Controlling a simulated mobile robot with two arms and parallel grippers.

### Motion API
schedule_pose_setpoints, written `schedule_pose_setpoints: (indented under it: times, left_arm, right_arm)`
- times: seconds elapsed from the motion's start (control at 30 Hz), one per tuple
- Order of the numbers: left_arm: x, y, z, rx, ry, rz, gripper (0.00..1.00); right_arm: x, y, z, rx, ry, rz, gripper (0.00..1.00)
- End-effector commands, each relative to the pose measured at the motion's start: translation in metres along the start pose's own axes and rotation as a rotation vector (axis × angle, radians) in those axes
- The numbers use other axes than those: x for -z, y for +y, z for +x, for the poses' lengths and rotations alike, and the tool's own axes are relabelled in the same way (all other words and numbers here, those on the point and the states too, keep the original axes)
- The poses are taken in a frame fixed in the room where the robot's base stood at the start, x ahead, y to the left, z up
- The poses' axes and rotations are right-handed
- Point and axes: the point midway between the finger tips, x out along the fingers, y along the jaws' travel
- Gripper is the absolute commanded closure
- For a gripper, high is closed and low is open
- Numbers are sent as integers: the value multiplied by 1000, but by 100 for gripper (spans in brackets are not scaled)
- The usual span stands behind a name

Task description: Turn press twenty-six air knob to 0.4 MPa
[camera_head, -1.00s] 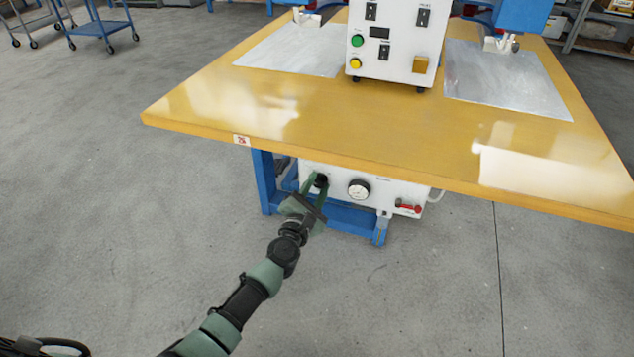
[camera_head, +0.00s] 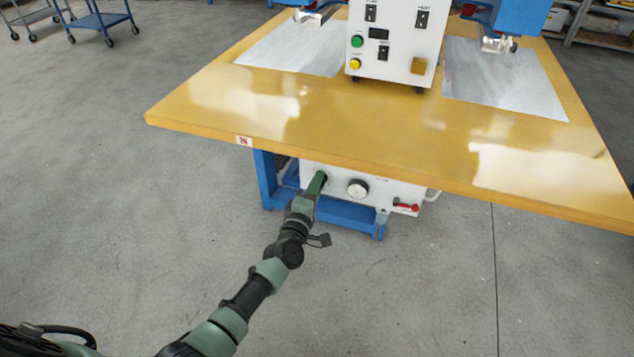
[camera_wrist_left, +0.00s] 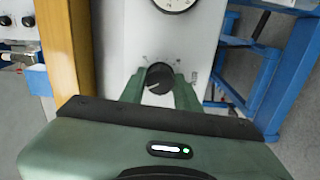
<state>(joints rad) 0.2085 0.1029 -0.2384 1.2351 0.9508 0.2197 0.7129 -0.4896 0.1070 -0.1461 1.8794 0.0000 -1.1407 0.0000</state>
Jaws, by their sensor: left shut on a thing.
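The black air knob (camera_wrist_left: 158,78) sits on the white panel (camera_wrist_left: 190,40) under the table; in the left wrist view a pale pointer line shows on its face. My left gripper (camera_wrist_left: 160,88) is shut on the knob, with one green finger on each side of it. In the head view my left gripper (camera_head: 316,184) reaches the panel's left end and hides the knob. The round pressure gauge (camera_head: 358,188) is right of the gripper; its needle is too small to read. It shows partly at the top of the left wrist view (camera_wrist_left: 174,3). My right gripper is not in view.
The yellow tabletop (camera_head: 300,130) overhangs the panel. A blue frame (camera_head: 266,180) stands left of and below it. A red-handled valve (camera_head: 406,206) is at the panel's right end. The grey floor in front is clear.

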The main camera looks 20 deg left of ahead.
Motion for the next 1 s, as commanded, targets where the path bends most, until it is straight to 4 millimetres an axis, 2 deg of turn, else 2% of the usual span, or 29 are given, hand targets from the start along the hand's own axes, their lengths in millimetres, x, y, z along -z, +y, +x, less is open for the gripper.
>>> schedule_pose_setpoints:
  times: [0.4,1.0]
  left_arm:
    - [-1,-1,-1,3,-2,219,100]
    - [-2,-2,-1,3,-3,260,100]
  right_arm:
    - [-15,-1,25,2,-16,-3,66]
    - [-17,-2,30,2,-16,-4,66]
